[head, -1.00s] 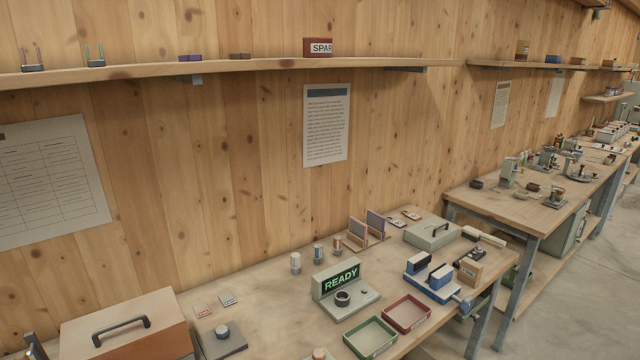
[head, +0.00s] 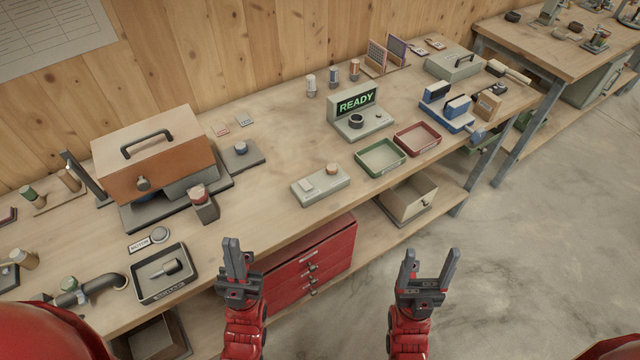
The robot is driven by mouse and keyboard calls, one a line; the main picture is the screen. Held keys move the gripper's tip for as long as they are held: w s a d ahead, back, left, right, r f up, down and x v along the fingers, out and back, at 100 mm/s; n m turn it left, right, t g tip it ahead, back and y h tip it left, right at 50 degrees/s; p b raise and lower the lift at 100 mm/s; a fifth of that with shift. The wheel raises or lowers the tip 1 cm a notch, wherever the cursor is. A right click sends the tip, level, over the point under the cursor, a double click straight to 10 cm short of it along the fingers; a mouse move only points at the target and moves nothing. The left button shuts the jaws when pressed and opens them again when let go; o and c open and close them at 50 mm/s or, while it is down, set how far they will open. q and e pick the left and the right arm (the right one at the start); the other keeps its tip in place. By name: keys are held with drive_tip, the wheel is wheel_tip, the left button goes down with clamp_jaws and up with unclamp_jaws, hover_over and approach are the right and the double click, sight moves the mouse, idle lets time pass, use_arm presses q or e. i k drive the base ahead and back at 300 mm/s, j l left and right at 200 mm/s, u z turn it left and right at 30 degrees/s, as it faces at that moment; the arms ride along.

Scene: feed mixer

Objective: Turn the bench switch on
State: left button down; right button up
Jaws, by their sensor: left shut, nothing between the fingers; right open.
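A small pale box (head: 321,187) with a flat light rocker-like part on its left and a round brown knob on its right lies at the front edge of the bench (head: 290,215). It may be the bench switch; its on or off position cannot be told. My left gripper (head: 238,248) is shut and empty in front of the bench, left of and nearer than the pale box. My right gripper (head: 429,262) is open and empty over the floor, to the right.
An orange-brown lidded box (head: 155,152) stands at the left, with a dark tray (head: 160,273) in front. A READY display unit (head: 358,112), a green tray (head: 381,157) and a red tray (head: 417,138) stand right. Red drawers (head: 310,262) sit below the bench.

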sight(305, 184)
drive_tip(key=i+j+z, duration=0.1)
drive_tip(key=j+z, duration=0.6)
drive_tip(key=j, duration=0.1)
